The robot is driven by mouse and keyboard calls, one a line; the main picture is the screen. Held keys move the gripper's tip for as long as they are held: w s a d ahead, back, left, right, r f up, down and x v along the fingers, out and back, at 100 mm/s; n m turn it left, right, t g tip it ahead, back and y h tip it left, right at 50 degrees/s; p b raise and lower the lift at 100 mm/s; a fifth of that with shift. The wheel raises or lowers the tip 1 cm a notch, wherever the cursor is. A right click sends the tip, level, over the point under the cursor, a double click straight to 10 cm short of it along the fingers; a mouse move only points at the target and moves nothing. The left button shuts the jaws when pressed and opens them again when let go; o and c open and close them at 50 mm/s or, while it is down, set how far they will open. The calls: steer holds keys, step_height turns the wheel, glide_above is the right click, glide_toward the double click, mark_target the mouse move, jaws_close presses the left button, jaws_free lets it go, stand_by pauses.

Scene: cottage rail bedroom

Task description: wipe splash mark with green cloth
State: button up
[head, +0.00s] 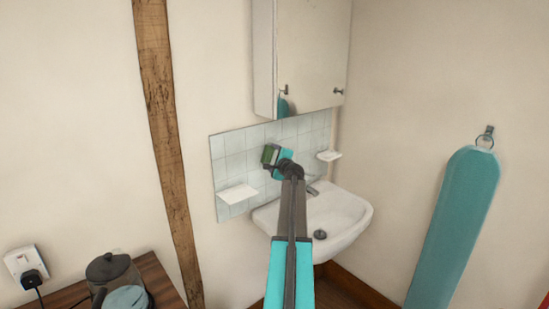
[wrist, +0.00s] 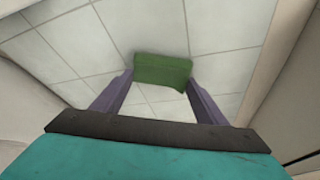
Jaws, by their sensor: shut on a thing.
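The green cloth (wrist: 163,70) is a small folded pad held between the fingertips of my gripper (wrist: 160,76) in the wrist view. My gripper is shut on it. I cannot tell whether the cloth touches the tiles (wrist: 90,35). I make out no splash mark in either view; the cloth and my arm hide part of the tiles.
A white basin (head: 345,212) stands below the tiles, with small white ledges at left (head: 237,194) and right (head: 329,155). A wall cabinet (head: 312,60) hangs just above. A teal ironing board (head: 455,225) hangs at right. A kettle (head: 110,270) stands at lower left.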

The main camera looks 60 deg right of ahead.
mark_target(266, 158)
steer(key=shift+w+a, duration=0.2)
steer(key=shift+a, duration=0.55)
steer(key=shift+w+a, duration=0.2)
steer(key=shift+a, duration=0.5)
steer(key=s+a+b, duration=0.1)
steer(key=s+a, duration=0.1)
steer(key=s, duration=0.3)
steer(key=shift+s, duration=0.35)
steer(key=s, duration=0.1)
steer(key=s+b, duration=0.1)
steer(key=shift+s+a, duration=0.4)
stand_by(0.8)
